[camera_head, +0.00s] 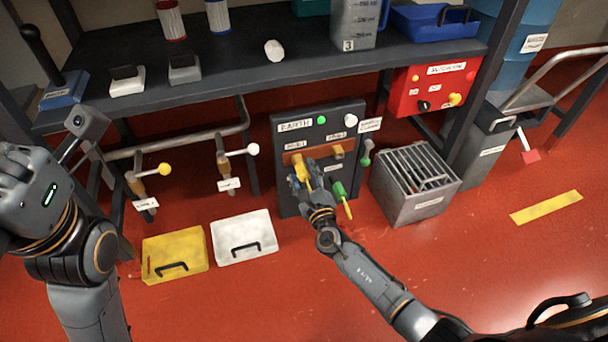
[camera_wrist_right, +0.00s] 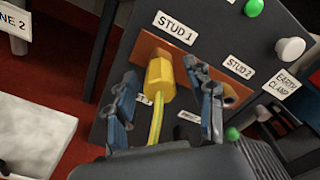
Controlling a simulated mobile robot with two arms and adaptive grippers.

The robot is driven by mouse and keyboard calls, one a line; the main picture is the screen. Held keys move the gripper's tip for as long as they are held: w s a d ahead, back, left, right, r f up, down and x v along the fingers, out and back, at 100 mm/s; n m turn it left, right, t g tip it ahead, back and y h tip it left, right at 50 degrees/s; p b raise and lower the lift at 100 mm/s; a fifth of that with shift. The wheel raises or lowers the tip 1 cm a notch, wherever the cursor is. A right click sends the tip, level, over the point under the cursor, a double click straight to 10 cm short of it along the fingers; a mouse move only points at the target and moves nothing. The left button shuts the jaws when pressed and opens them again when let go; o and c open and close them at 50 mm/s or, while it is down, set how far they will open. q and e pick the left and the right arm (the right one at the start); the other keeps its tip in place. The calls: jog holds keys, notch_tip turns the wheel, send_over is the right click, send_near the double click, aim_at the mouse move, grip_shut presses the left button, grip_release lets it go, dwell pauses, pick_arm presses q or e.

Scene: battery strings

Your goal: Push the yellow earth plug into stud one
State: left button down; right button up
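The yellow earth plug (camera_wrist_right: 160,78) is at the copper bar under the STUD 1 label (camera_wrist_right: 174,28), with a yellow-green lead hanging from its near end. How deep it sits cannot be told. In the head view the plug (camera_head: 299,168) is partly hidden by my right gripper (camera_head: 303,175). In the wrist view my right gripper (camera_wrist_right: 165,100) is open, one finger on each side of the plug, with visible gaps. Stud two (camera_head: 337,152) is bare, to the right. My left gripper is at the far left, its fingers not clearly shown.
The dark earth panel (camera_head: 286,193) stands under the shelf (camera_head: 245,67). A green-handled part (camera_head: 339,190) hangs right of my right gripper. A grey slatted box (camera_head: 405,205) stands to the right. Yellow (camera_head: 160,248) and white (camera_head: 232,232) trays lie on the floor, left.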

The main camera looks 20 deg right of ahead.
jog(key=shift+s+f, duration=0.15)
jog(key=shift+s, duration=0.4)
jog(key=s, duration=1.1)
jog(key=shift+d, duration=0.25)
